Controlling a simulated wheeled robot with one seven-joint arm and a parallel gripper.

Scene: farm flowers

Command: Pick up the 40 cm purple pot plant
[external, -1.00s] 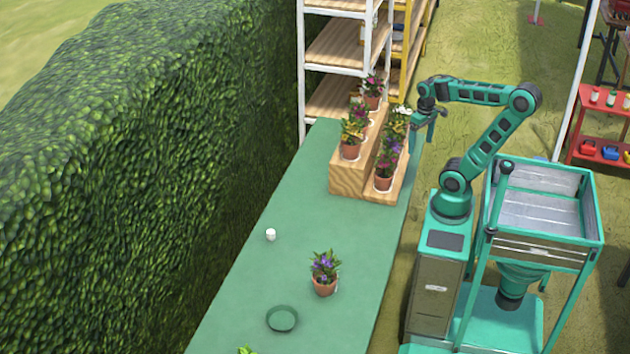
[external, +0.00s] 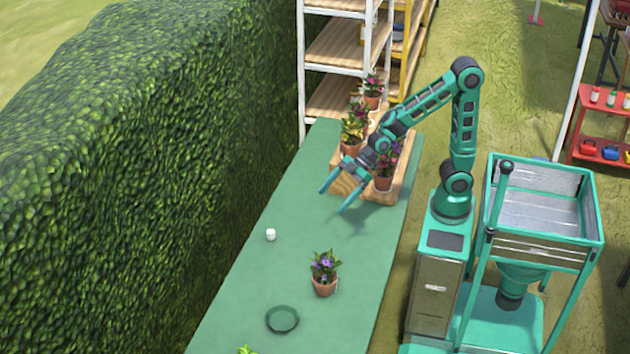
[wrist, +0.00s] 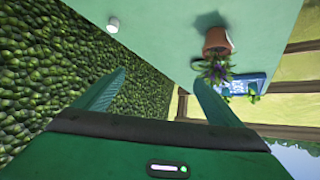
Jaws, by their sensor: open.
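A terracotta pot (external: 324,287) with a purple-flowered plant stands upright and alone on the green table in the external view. The same pot (wrist: 217,41) and its purple flowers show near the upper right of the wrist view. I cannot read any height label on it. My gripper (external: 333,202) is open and empty above the table, beyond the pot, in front of the wooden stepped stand. In the wrist view its two fingers are spread wide with nothing between them, and the pot lies past the right finger.
Several potted flowers crowd the wooden stepped stand (external: 400,185) close behind my gripper. A small white cup (external: 270,235) and a green dish (external: 282,319) sit on the table (external: 235,310). The hedge (external: 130,190) borders the left. A blue object (wrist: 245,84) shows beyond the pot.

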